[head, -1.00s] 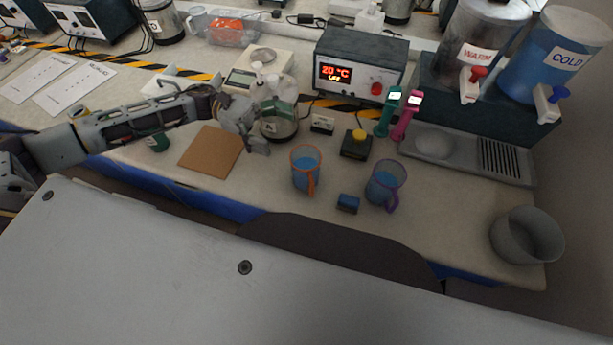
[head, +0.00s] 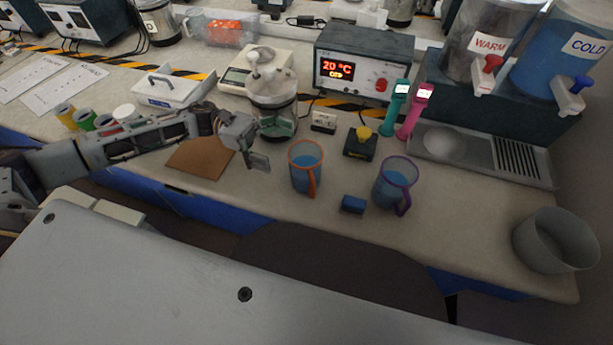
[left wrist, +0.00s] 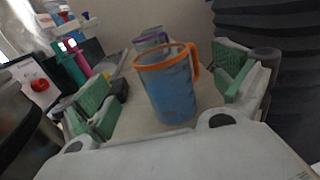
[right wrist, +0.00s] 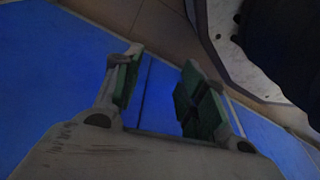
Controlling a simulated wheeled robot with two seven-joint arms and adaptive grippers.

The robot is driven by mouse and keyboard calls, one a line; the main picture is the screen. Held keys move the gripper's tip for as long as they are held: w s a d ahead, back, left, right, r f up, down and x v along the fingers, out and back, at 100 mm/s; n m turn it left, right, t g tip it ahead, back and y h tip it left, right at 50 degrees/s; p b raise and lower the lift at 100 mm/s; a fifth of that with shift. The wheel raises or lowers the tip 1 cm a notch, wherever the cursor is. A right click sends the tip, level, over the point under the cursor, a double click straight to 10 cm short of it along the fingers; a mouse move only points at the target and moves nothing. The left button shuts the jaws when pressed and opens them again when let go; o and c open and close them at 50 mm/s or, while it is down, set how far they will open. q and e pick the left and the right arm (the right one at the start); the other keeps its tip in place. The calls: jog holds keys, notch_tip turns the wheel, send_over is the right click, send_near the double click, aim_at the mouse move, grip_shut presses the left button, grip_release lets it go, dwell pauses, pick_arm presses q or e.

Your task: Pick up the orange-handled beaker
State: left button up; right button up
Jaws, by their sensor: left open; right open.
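The orange-handled beaker (head: 306,172) stands upright on the bench, holding blue liquid, its handle facing the bench's front edge in the head view. My left gripper (head: 266,150) is open just left of it, apart from it. In the left wrist view the beaker (left wrist: 170,92) stands ahead between the green finger pads of my left gripper (left wrist: 165,95), its orange handle towards the right finger. My right gripper (right wrist: 155,95) is open and empty in front of a blue panel; it does not show in the head view.
A purple-handled beaker (head: 393,188) stands to the right, with a small blue block (head: 353,204) between the two. A yellow-buttoned box (head: 360,143) is behind. A glass vessel (head: 272,100) stands behind my left gripper. A brown board (head: 200,157) lies left. A grey bowl (head: 553,242) is far right.

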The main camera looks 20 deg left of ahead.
aim_at(290, 156)
pick_arm(q)
notch_tip(290, 156, down, 2)
jog(key=shift+f+b, duration=0.1)
jog(key=shift+b, duration=0.7)
jog(key=shift+f, duration=0.15)
pick_arm(e)
jog(key=shift+w+a+r, duration=0.2)
jog(key=shift+w+r, duration=0.25)
jog(key=shift+w, duration=0.3)
pick_arm(q)
jog(key=shift+d, duration=0.1)
jog(key=shift+s+d, duration=0.2)
jog(key=shift+d, duration=0.85)
pick_arm(e)
jog(key=shift+f, duration=0.1)
pick_arm(q)
jog(key=shift+s+d, duration=0.1)
jog(key=shift+d, duration=0.3)
jog(key=d, duration=0.3)
jog(key=shift+s+d, duration=0.25)
jog(key=shift+s, duration=0.05)
jog(key=shift+s+d, duration=0.1)
jog(key=shift+d, duration=0.3)
pick_arm(e)
jog(key=shift+s+d+f, duration=0.1)
jog(key=shift+d+f, duration=0.05)
jog(key=shift+f, duration=0.3)
